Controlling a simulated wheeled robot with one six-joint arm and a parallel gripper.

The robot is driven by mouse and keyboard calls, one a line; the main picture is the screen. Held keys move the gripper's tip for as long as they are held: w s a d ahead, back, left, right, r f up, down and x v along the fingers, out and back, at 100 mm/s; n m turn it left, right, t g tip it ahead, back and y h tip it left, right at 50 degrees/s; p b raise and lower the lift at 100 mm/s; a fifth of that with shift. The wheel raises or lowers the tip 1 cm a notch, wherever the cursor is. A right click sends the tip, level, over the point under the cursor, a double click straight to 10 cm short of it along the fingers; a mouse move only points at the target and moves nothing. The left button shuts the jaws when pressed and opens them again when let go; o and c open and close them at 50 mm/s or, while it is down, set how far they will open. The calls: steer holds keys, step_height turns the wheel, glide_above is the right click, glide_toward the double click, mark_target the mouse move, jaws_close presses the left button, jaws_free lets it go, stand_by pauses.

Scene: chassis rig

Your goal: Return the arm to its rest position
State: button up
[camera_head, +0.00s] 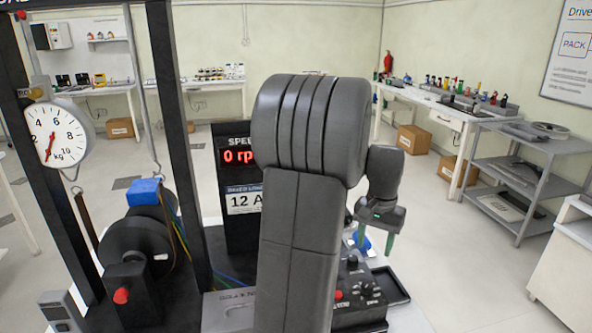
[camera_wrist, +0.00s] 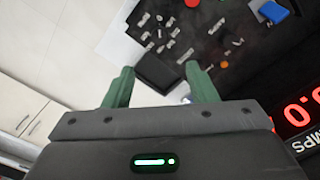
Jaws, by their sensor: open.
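My arm rises in the middle of the head view and bends to the right. My gripper (camera_head: 376,238) hangs at the arm's right side above the bench, with green fingers pointing down. In the wrist view my gripper (camera_wrist: 160,88) shows its two green fingers spread apart. Nothing is visible between the fingers. The fingers appear above the black control panel (camera_head: 362,296), apart from it. My arm hides part of the rig's middle.
A dial scale (camera_head: 58,136) hangs from the black frame at left. A black wheel (camera_head: 136,250) with a blue block (camera_head: 143,192) stands below. A speed display (camera_head: 238,158) reads 0. A grey shelf cart (camera_head: 528,180) stands at right. Open floor lies between it and the bench.

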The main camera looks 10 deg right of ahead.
mark_target(368, 284)
step_height(368, 284, down, 13)
steer(key=shift+f+p, duration=0.2)
steer(key=shift+p, duration=0.2)
steer(key=shift+f, duration=0.1)
